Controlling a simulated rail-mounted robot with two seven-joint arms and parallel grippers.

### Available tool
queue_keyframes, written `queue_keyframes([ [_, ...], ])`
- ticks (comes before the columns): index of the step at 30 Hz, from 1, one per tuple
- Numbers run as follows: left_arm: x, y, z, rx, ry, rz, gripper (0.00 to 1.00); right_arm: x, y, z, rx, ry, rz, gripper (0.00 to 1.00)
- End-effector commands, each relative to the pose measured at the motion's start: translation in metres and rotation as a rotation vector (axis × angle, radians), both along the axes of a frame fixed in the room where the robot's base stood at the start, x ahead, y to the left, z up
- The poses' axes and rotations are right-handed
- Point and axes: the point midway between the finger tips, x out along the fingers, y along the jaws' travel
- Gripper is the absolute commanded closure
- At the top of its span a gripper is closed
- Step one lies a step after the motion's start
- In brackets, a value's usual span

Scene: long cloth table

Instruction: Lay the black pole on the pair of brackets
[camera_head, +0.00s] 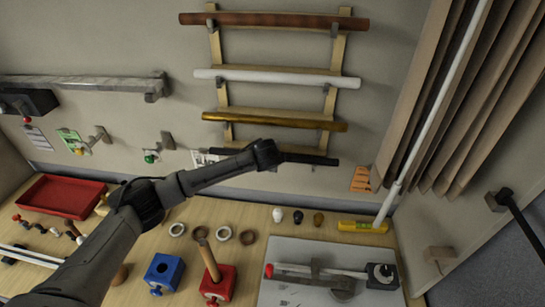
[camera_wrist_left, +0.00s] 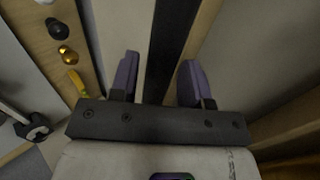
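The black pole (camera_head: 312,159) lies level at the bottom of the wooden wall rack (camera_head: 339,50), below the gold pole. My left gripper (camera_head: 268,154) is at the pole and hides part of its middle. In the left wrist view, the black pole (camera_wrist_left: 170,45) runs between the two purple finger pads of my left gripper (camera_wrist_left: 158,80). The fingers are open, with a gap showing beside the pole on the left. Two empty wall brackets (camera_head: 102,135) (camera_head: 167,140) stand left of the rack. My right gripper is not in view.
Brown (camera_head: 275,20), white (camera_head: 278,77) and gold (camera_head: 275,121) poles rest higher on the rack. Below, the table holds a red tray (camera_head: 62,196), a blue block (camera_head: 164,271), a red block with a peg (camera_head: 218,284) and a grey mat (camera_head: 300,253). Curtains (camera_head: 425,110) hang at right.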

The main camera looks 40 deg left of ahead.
Motion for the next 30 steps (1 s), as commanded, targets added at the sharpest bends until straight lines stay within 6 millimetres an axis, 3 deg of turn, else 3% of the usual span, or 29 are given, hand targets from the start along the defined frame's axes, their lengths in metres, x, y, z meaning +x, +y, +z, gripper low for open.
queue_keyframes([
  [2, 0.000, 0.000, 0.000, 0.000, 0.000, 0.000, 0.64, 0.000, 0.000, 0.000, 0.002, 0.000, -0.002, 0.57],
  [13, 0.000, 0.000, 0.000, 0.000, 0.000, 0.000, 1.00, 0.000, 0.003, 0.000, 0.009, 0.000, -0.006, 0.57],
  [23, 0.000, 0.000, 0.002, 0.000, -0.002, 0.001, 1.00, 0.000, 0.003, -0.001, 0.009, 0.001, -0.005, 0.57],
  [30, 0.000, 0.000, 0.020, -0.002, -0.004, 0.001, 1.00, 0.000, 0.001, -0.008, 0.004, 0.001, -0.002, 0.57],
])
